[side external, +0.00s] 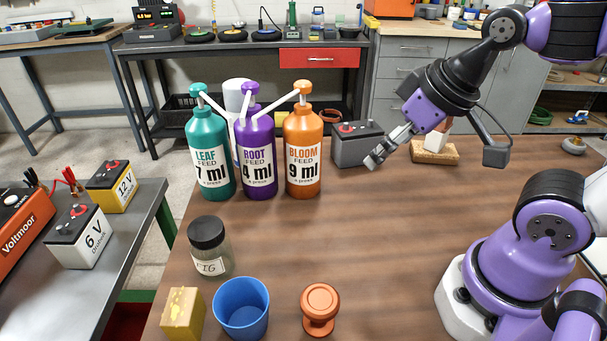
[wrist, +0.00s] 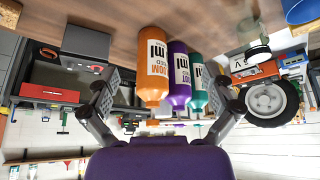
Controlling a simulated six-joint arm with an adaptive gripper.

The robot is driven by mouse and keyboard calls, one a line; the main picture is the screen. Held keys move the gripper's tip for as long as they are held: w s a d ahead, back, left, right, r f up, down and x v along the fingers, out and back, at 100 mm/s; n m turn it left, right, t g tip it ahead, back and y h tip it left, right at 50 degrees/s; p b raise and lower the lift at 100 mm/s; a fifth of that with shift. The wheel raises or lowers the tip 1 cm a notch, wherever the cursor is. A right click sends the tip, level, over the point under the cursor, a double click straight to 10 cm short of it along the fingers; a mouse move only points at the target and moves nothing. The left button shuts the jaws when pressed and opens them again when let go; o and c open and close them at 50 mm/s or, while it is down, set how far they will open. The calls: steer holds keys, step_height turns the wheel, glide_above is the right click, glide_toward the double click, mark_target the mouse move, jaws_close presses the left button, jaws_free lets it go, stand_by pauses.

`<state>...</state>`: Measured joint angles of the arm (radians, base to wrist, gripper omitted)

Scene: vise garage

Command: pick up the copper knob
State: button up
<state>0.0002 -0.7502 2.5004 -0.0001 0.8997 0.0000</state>
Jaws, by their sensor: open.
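The copper knob (side external: 320,308) stands on the wooden table near its front edge, right of a blue cup, in the side external view. It is orange-brown with a round, wide top and a narrower neck over a flared base. I cannot make it out in the wrist view. My gripper (side external: 374,160) is above the back part of the table, far from the knob and in front of a dark grey battery. In the wrist view my gripper (wrist: 163,100) has its two fingers spread wide with nothing between them.
Pump bottles stand at the back: teal (side external: 210,155), purple (side external: 256,155) and orange (side external: 303,155). The grey battery (side external: 356,146) is right of them. A jar (side external: 210,248), a yellow sponge (side external: 183,314) and the blue cup (side external: 241,308) line the front left. The table's middle is clear.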

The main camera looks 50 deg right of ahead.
stand_by(0.4)
steer(key=m+g, duration=0.1)
steer(key=g, duration=0.4)
glide_above(320, 298)
steer(key=f, duration=0.3)
steer(key=shift+w+d+f, duration=0.3)
steer(key=shift+w+d, duration=0.05)
steer(key=shift+w, duration=0.05)
steer(key=shift+s+a+f+m+g, duration=0.35)
steer(key=shift+a+f, duration=0.25)
steer(key=shift+f, duration=0.25)
step_height(320, 298, down, 4)
steer(key=shift+r, duration=0.2)
steer(key=f, duration=0.5)
steer(key=shift+d+f, duration=0.25)
steer(key=shift+f, duration=0.05)
steer(key=c, duration=1.4)
